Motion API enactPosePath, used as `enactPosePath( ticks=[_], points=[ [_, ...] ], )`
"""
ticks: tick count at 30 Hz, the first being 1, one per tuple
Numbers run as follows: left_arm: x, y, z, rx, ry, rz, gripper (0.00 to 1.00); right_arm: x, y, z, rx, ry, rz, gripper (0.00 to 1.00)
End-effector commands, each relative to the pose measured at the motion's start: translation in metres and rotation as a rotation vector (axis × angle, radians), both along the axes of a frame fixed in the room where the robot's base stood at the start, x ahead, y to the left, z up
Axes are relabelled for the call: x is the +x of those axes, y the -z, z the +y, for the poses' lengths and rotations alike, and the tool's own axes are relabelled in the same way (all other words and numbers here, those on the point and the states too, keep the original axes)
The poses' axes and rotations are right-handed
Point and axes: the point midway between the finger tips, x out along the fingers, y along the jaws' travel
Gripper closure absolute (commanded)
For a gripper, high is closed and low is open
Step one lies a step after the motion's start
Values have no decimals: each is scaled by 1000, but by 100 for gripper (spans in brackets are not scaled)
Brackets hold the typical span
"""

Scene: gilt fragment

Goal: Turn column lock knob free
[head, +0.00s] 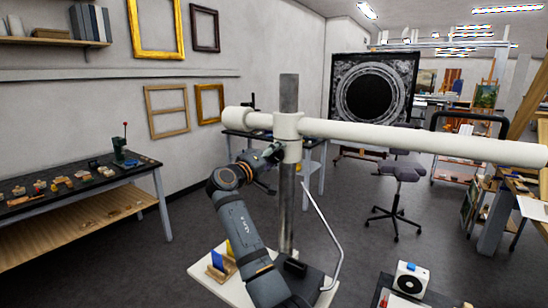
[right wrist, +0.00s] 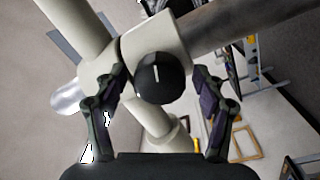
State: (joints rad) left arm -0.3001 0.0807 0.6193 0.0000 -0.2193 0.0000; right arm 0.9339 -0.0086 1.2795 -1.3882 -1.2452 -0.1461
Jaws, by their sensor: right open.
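The lock knob (right wrist: 154,78) is black and round with a short white line on its face, which stands upright in the right wrist view. It sits on the white clamp collar (head: 288,128), which is around the grey vertical column (head: 289,94). My right gripper (right wrist: 158,76) is open, with one finger to each side of the knob and visible gaps between. In the head view my right gripper (head: 272,154) is at the collar's lower left, where it largely hides the knob. My left gripper is not in view.
A long white boom (head: 420,140) runs from the collar to the right. The column rises from a dark base beside a pale board (head: 210,280). A dark workbench (head: 75,185) with small items stands at left. A grey stool (head: 402,168) stands behind on open floor.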

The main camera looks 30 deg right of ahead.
Motion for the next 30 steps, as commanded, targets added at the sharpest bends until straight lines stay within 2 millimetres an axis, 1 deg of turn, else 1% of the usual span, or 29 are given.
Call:
enactPosePath(
  ticks=[2,5,12,15,18,23,30],
  points=[
    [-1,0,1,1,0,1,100,-1,1,4,1,-2,1,30],
    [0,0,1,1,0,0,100,-6,2,17,2,-2,0,30],
    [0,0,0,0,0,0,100,-27,5,72,5,-5,0,30],
    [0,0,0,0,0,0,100,-35,6,91,4,-3,2,30],
    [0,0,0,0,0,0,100,-40,6,104,3,-3,1,30],
    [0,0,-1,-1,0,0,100,-44,6,112,1,0,0,30],
    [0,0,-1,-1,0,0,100,-44,6,112,1,0,-2,29]
  ],
)
